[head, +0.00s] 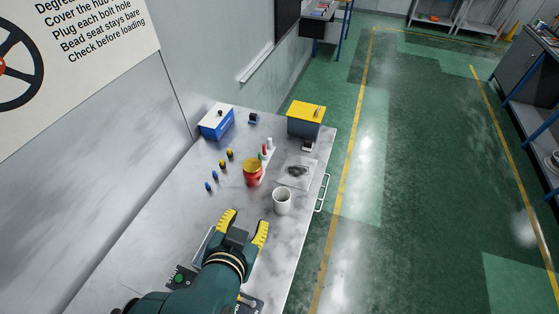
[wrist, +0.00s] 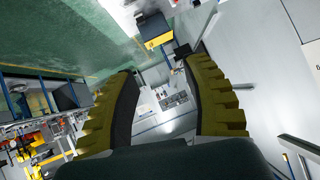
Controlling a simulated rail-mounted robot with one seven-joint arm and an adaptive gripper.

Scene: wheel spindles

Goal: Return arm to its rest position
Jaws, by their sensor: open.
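My gripper (head: 243,228) has yellow ribbed fingers spread apart with nothing between them. In the head view it is over the near part of the grey metal table (head: 166,205), below the white cup (head: 282,201) in the picture. Its fingers also show in the wrist view (wrist: 166,95), wide apart, with a bright surface and small dark items seen far off through the gap. My green arm enters from the bottom edge of the head view and hides part of the table's near end.
A red and yellow container (head: 253,172), a blue-white box (head: 216,122) and a yellow-lidded box (head: 306,119) stand on the table. Small blue and yellow pieces stand left of the container. A clear bag (head: 297,172) lies at right. A wall borders the left; green floor (head: 420,200) is open at right.

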